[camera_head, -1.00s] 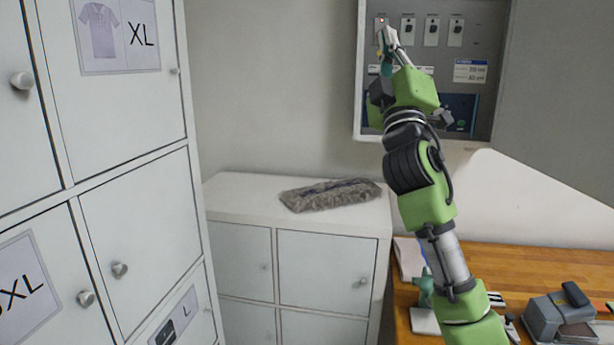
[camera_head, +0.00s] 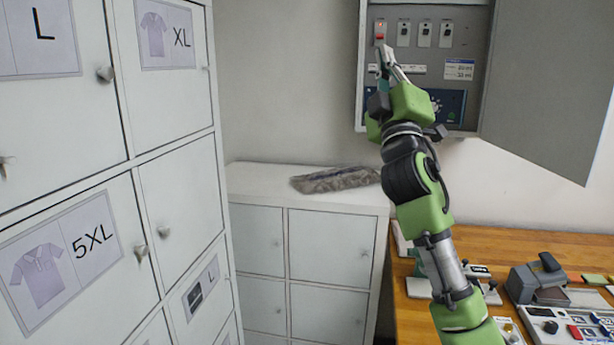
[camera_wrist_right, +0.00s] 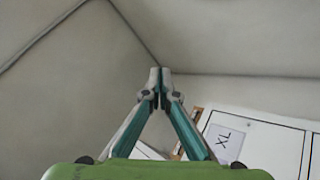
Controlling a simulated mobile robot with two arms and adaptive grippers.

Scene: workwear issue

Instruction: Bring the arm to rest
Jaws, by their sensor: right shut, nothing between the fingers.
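My right arm (camera_head: 415,180) is green and black and reaches up from the lower right to the open wall cabinet. My right gripper (camera_head: 383,52) is shut and empty. In the head view its tips are in front of the cabinet's panel, just below a red switch (camera_head: 380,30); I cannot tell whether they touch the panel. In the right wrist view the two fingertips (camera_wrist_right: 160,75) meet, with nothing between them. My left gripper is not in view.
The wall cabinet (camera_head: 365,75) has its door (camera_head: 555,90) swung open to the right. White lockers (camera_head: 178,190) stand at left. A wooden table (camera_head: 510,248) at right holds a grey device (camera_head: 540,283) and a button panel (camera_head: 570,325).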

